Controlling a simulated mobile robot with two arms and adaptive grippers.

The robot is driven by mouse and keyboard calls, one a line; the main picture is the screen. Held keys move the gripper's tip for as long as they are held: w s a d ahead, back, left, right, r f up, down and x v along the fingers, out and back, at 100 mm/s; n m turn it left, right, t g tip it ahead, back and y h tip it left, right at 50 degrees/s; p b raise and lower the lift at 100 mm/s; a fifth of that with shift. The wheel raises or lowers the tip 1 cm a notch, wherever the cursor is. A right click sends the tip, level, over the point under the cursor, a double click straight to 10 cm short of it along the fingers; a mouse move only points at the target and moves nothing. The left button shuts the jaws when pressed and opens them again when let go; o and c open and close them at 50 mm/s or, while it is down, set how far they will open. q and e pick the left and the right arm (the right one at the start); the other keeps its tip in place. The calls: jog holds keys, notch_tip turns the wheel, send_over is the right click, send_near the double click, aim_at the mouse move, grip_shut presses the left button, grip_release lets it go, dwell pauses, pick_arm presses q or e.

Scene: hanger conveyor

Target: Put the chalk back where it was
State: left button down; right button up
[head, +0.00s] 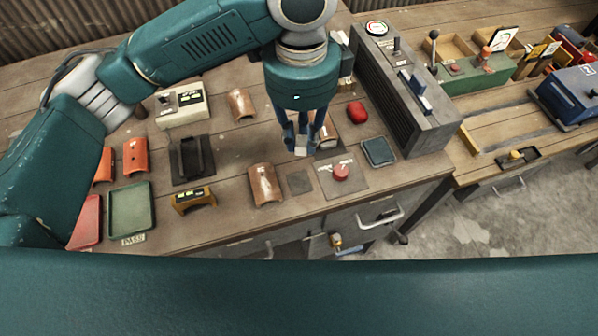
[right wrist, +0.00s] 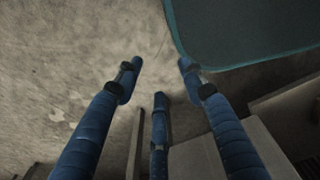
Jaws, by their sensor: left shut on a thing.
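The chalk (head: 301,148) is a small pale block at the tips of my left gripper (head: 302,140) in the head view. The left gripper points down over the workbench, with its blue fingers shut on the chalk. The fingers hide part of it, and I cannot tell how high it is above the bench. A flat dark square (head: 300,182) lies just below it in the picture, and a small blue-grey tray (head: 378,151) is to the right. My right gripper (right wrist: 160,75) shows in the right wrist view, fingers spread and empty above the concrete floor.
A red button plate (head: 341,176), a copper curved piece (head: 265,184) and a red lump (head: 357,112) are near the left gripper. A tall grey machine (head: 405,85) stands to the right. A green tray (head: 131,209) and a black holder (head: 191,160) are at left.

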aim_at(299, 151)
pick_arm(q)
jog(key=f, duration=0.4)
jog(key=shift+a+f, duration=0.25)
jog(key=shift+f, duration=0.05)
notch_tip(299, 151, down, 4)
jog(key=shift+f+p, duration=0.15)
jog(key=shift+p, duration=0.3)
notch_tip(299, 151, down, 3)
jog(key=shift+s+f+p, duration=0.1)
jog(key=shift+f+p, duration=0.05)
jog(key=shift+p, duration=0.15)
jog(key=shift+f, duration=0.35)
pick_arm(e)
jog(key=shift+s+a+r, duration=0.5)
jog(key=shift+a+r, duration=0.2)
jog(key=shift+r, duration=0.2)
pick_arm(q)
jog(key=shift+f, duration=0.15)
pick_arm(e)
jog(key=shift+d, duration=0.1)
pick_arm(q)
jog(key=c, duration=1.6)
grip_release()
jog(key=shift+o, duration=0.2)
pick_arm(e)
jog(key=shift+w, duration=0.1)
